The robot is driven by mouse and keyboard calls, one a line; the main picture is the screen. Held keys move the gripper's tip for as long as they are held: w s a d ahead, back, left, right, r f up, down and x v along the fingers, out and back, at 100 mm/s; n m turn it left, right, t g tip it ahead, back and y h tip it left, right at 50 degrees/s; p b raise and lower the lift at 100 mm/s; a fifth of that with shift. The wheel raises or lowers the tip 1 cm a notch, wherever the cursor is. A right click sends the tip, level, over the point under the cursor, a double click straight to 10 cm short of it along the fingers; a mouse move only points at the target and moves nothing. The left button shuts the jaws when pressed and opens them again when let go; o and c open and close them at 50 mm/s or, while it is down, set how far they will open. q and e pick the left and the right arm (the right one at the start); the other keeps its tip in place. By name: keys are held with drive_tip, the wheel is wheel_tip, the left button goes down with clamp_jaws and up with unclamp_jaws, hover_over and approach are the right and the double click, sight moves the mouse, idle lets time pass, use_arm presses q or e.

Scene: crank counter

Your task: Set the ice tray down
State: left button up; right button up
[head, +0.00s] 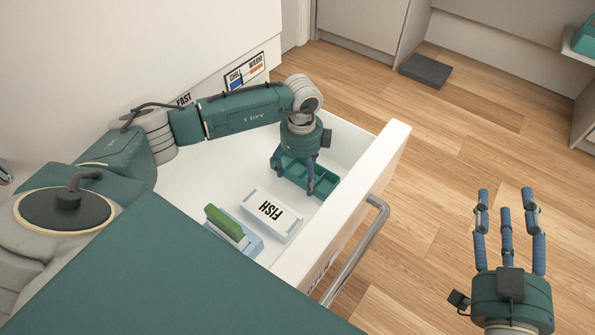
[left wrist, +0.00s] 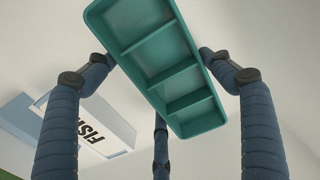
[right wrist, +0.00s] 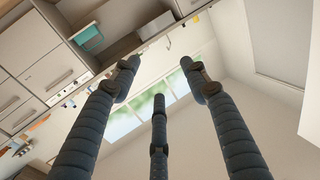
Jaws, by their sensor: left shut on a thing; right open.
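The ice tray is a teal tray with several compartments; in the head view the ice tray (head: 324,181) is inside the open white drawer, near its far end. My left gripper (head: 293,177) reaches down into the drawer with its fingers around the tray and is shut on it. In the left wrist view the ice tray (left wrist: 160,62) shows tilted between the fingers of my left gripper (left wrist: 158,85). I cannot tell whether its underside touches the drawer floor. My right gripper (head: 507,200) is open and empty over the wooden floor; its fingers also show in the right wrist view (right wrist: 160,80).
The drawer (head: 388,150) also holds a white box marked FISH (head: 270,214) and a green item (head: 224,224) on a pale blue block (head: 248,240). The drawer's front wall and grey handle (head: 362,245) stand between the drawer inside and the floor.

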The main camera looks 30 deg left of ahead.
use_arm(q)
drive_tip(key=shift+f, duration=0.15)
use_arm(e)
drive_tip(key=shift+a+r+t+y, duration=0.15)
drive_tip(key=shift+r+t, duration=0.05)
drive_tip(key=shift+r, duration=0.25)
drive_tip(key=shift+a+r+t+y, duration=0.1)
drive_tip(key=shift+r+t+y, duration=0.1)
drive_tip(key=shift+r, duration=0.2)
use_arm(q)
drive_tip(key=o, duration=1.4)
drive_tip(key=shift+f, duration=0.1)
use_arm(e)
drive_tip(key=shift+r, duration=0.1)
